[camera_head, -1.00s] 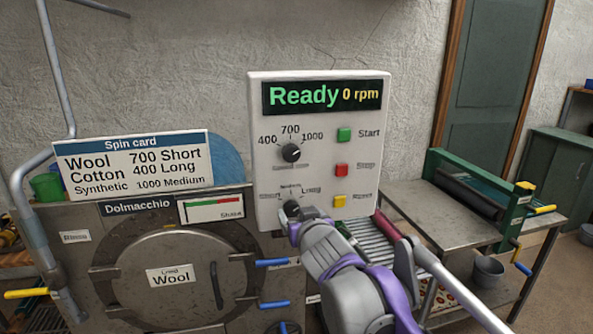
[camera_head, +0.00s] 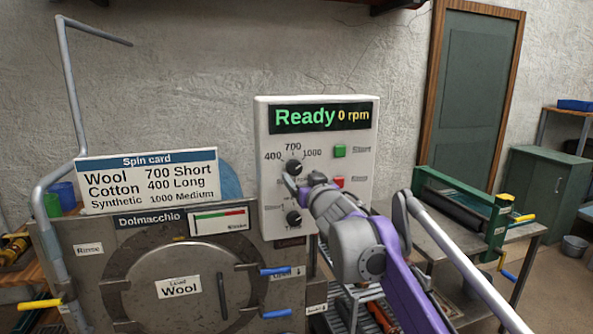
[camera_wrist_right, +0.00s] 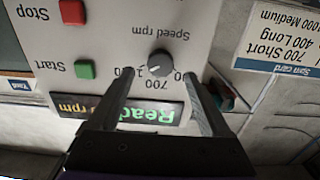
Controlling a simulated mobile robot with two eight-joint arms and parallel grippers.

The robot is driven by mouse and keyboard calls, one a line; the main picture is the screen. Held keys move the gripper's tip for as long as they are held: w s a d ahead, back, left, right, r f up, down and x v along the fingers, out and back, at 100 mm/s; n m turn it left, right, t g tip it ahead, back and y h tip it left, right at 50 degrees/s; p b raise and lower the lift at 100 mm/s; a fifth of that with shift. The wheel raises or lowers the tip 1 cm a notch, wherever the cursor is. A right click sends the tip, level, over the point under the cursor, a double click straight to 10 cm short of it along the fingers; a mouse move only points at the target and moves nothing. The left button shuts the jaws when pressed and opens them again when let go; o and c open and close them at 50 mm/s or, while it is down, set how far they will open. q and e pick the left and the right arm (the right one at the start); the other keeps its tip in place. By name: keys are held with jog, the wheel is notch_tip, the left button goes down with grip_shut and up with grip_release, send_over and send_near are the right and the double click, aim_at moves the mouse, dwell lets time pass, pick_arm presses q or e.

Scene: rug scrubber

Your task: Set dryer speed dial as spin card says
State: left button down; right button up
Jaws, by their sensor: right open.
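The spin card (camera_head: 150,179) reads Wool 700 Short, Cotton 400 Long, Synthetic 1000 Medium. The dryer door's load label (camera_head: 178,287) reads Wool. On the white control panel (camera_head: 265,140), the black speed dial (camera_head: 294,167) has marks 400, 700 and 1000; I cannot tell its pointer's setting surely. The display (camera_head: 320,117) reads Ready, 0 rpm. My right gripper (camera_head: 291,182) is open just in front of the speed dial. In the right wrist view, its fingers (camera_wrist_right: 159,75) appear on either side of the dial (camera_wrist_right: 160,63); contact is unclear. My left gripper is not in view.
A second dial (camera_head: 293,218) sits below the speed dial, close under my right arm. Green start (camera_head: 339,151) and red stop (camera_head: 338,181) buttons sit to the right. A green-framed roller machine (camera_head: 455,205) stands on the bench at right.

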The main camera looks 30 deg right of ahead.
aim_at(295, 169)
jog(key=x, duration=0.5)
jog(key=shift+w+p, duration=0.25)
jog(key=shift+p, duration=0.1)
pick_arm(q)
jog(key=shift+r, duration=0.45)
pick_arm(e)
grip_shut()
